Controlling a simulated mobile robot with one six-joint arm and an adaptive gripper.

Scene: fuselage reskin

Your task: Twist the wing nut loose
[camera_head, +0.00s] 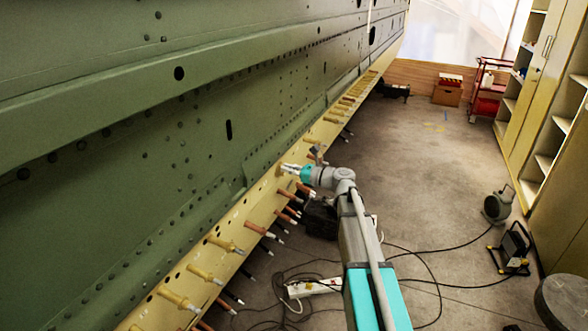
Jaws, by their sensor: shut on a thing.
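A green fuselage panel (120,160) fills the left side, with a yellow strip (232,216) along its lower edge. Brass and copper-coloured fasteners (222,243) stick out along this strip in a row. My gripper (286,168) reaches left to the strip at about mid-length, with its fingers at a fastener there. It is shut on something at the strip. The wing nut itself is too small and too covered by the fingers to make out.
Black cables (410,285) and a white power strip (314,288) lie on the floor below my arm. A floor lamp (511,248) and a grey fan-like device (497,204) stand at right. Yellow cabinets (545,95) line the right wall. The floor beyond is mostly clear.

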